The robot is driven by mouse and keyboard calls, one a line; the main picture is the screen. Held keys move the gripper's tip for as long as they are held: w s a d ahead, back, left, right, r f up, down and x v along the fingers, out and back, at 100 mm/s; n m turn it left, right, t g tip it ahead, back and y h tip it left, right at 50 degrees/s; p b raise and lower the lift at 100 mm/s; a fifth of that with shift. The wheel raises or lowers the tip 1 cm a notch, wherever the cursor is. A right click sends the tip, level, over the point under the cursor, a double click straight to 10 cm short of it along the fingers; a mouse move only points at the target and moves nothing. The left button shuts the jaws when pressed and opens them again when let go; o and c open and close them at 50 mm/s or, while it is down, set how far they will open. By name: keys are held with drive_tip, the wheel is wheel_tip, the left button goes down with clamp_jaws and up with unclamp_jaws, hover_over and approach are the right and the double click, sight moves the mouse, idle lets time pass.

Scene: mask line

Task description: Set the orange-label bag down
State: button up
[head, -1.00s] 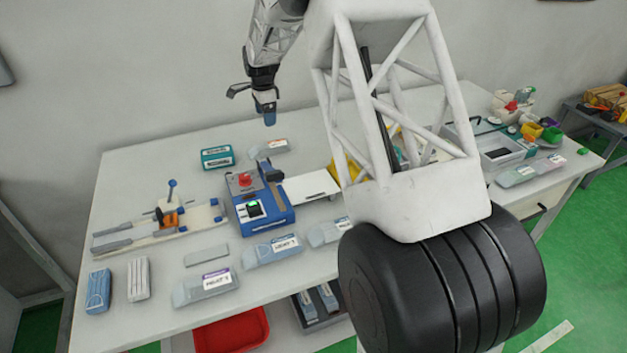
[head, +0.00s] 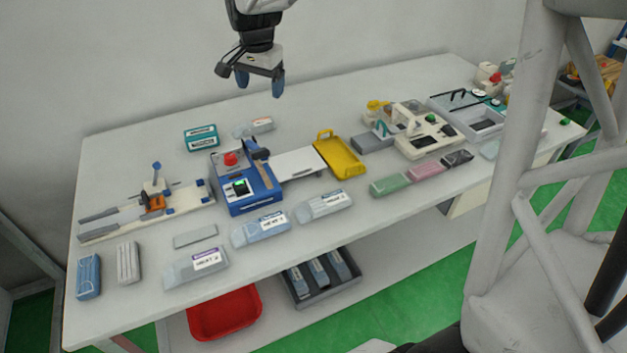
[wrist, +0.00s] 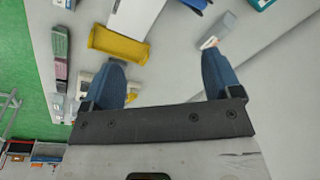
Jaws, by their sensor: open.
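The orange-label bag (head: 253,127) is a small grey pouch with an orange-edged white label. It lies flat on the back part of the white table (head: 330,105), right of a teal box (head: 201,138) and behind the blue machine (head: 247,190). My gripper (head: 260,87) is open and empty in the air above and beyond the bag, apart from it. In the wrist view the two blue fingers of my gripper (wrist: 163,58) are spread wide. The bag (wrist: 220,28) shows there beside the right fingertip, with no contact clear.
A yellow tray (head: 341,156) and white plate (head: 298,164) lie right of the machine. Other labelled bags (head: 260,229) line the front. A red bin (head: 225,312) and dark crate (head: 324,289) sit below. The table's back strip is mostly clear.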

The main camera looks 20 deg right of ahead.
drive_tip(key=s+a+f+n+t, duration=0.1)
drive_tip(key=s+n, duration=0.8)
drive_tip(key=s, duration=2.4)
drive_tip(key=shift+a+f, duration=0.4)
drive_tip(key=shift+f, duration=0.1)
drive_tip(key=shift+s, duration=0.1)
